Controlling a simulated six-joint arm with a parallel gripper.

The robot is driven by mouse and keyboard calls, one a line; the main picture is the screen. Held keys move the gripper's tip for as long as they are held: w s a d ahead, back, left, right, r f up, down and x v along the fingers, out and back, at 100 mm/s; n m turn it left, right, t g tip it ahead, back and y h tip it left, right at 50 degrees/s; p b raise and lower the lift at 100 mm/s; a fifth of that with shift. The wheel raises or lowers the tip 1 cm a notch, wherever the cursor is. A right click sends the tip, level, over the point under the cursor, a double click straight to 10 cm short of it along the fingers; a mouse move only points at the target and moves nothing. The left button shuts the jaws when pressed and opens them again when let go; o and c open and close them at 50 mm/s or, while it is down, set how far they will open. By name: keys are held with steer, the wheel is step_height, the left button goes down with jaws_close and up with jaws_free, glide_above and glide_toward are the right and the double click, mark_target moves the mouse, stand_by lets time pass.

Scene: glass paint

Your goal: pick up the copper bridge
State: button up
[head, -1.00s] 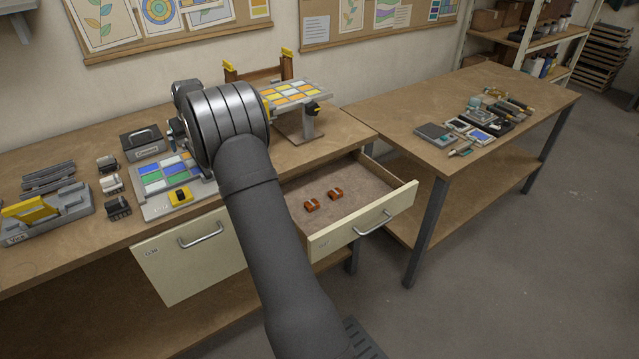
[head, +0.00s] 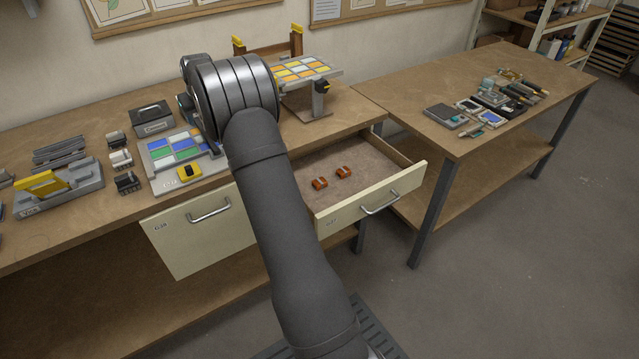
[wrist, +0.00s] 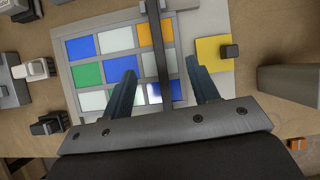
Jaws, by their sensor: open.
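Two small copper-orange pieces lie in the open drawer (head: 372,158), a left one (head: 319,184) and a right one (head: 344,172). They stand slightly apart, each with a pale spot on top. I cannot tell from looks which is the copper bridge. A bit of orange (wrist: 297,144) shows at the lower right edge of the wrist view. My gripper (wrist: 160,66) is open, with its two dark fingers apart above the panel of coloured glass tiles (wrist: 64,75). No copper piece is between them. In the head view my own arm hides the gripper.
A yellow block with a dark knob (head: 188,173) sits on the panel's corner. Small dark and white blocks (head: 121,158) and a grey tray (head: 62,190) stand left. A tilted tile stand (head: 318,100) rises behind the drawer. A thin dark bar (wrist: 158,50) crosses the wrist view.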

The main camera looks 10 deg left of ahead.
steer(key=d+f+n+h, duration=0.1)
steer(key=d+n, duration=0.1)
steer(key=d, duration=0.2)
steer(key=s+d+f+n+h, duration=0.1)
steer(key=d+n, duration=0.2)
steer(key=d, duration=0.2)
steer(key=s+d+f+n+h, duration=0.1)
steer(key=d+n+h, duration=0.1)
steer(key=d, duration=0.2)
steer(key=shift+s+d+f, duration=0.1)
steer(key=shift+s+d, duration=0.05)
steer(key=shift+d, duration=0.1)
steer(key=s+d+f+n+h, duration=0.1)
steer(key=s+d+n+h, duration=0.1)
steer(key=d+n, duration=0.45)
steer(key=s+d+n+h, duration=0.3)
steer(key=d, duration=0.6)
glide_toward(320, 181)
steer(key=x, duration=0.2)
steer(key=shift+w+d+f+n, duration=0.1)
steer(key=shift+d+f+n, duration=0.1)
steer(key=shift+f+n, duration=0.1)
steer(key=shift+x, duration=2.9)
steer(key=shift+a, duration=0.15)
steer(key=c, duration=1.1)
steer(key=shift+o, duration=0.2)
steer(key=shift+r, duration=0.1)
